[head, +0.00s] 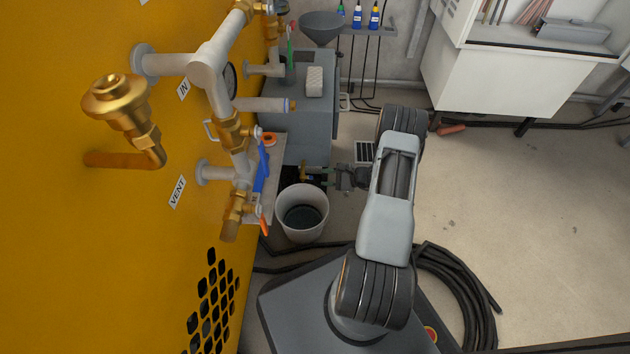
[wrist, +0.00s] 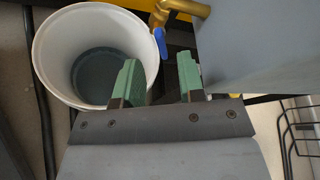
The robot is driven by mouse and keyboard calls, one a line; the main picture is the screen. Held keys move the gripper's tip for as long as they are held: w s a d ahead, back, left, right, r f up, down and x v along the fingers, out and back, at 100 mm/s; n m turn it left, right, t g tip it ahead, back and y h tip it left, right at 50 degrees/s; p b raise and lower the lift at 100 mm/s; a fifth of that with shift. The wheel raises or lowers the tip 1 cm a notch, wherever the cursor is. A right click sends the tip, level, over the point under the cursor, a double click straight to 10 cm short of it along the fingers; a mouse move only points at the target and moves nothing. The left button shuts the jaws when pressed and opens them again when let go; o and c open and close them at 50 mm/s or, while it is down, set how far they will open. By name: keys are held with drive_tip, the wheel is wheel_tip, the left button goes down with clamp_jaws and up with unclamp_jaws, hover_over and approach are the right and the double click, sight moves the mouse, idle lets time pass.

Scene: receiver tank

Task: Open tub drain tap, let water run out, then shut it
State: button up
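The brass drain tap (wrist: 167,12) comes from the left side of the grey tub (wrist: 262,45); its blue lever (wrist: 160,42) hangs down over the bucket's rim. In the head view the brass tap (head: 303,171) sits low beside the grey tub (head: 297,142). My gripper (wrist: 160,78) is open, its green fingers apart with nothing between them. The blue lever shows just beyond the gap, apart from the fingers. In the head view my gripper (head: 322,174) points left towards the tap. A white bucket (head: 302,235) with dark liquid stands below; it also fills the upper left of the wrist view (wrist: 50,55).
Brass valves with a blue lever (head: 261,168) and an orange lever (head: 264,225) stick out from the yellow tank (head: 60,230). A sponge (head: 314,82) and a funnel (head: 321,27) are by the tub. A black hose (head: 465,285) lies coiled on the floor.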

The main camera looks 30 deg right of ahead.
sight(311, 178)
drive_tip(key=shift+b+x, duration=0.7)
drive_tip(key=shift+x, duration=1.75)
drive_tip(key=shift+c, duration=0.5)
clamp_jaws()
